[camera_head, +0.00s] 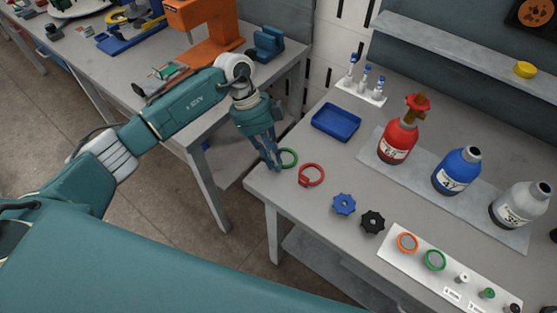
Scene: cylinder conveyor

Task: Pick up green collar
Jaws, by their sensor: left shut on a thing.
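A green ring-shaped collar (289,157) is at the left end of the grey workbench top, near its corner. My left gripper (276,163) points down at it and is shut on its left side; the fingers hide that part. I cannot tell whether the collar touches the bench. A second green ring (434,260) lies on the white strip at the lower right. My right gripper is not in view.
A red collar (312,175) lies close to the right of the green one. A blue tray (336,122), a blue knob (344,204) and a black knob (373,222) are nearby. Red (397,143), blue (457,172) and grey (519,206) cylinders stand behind.

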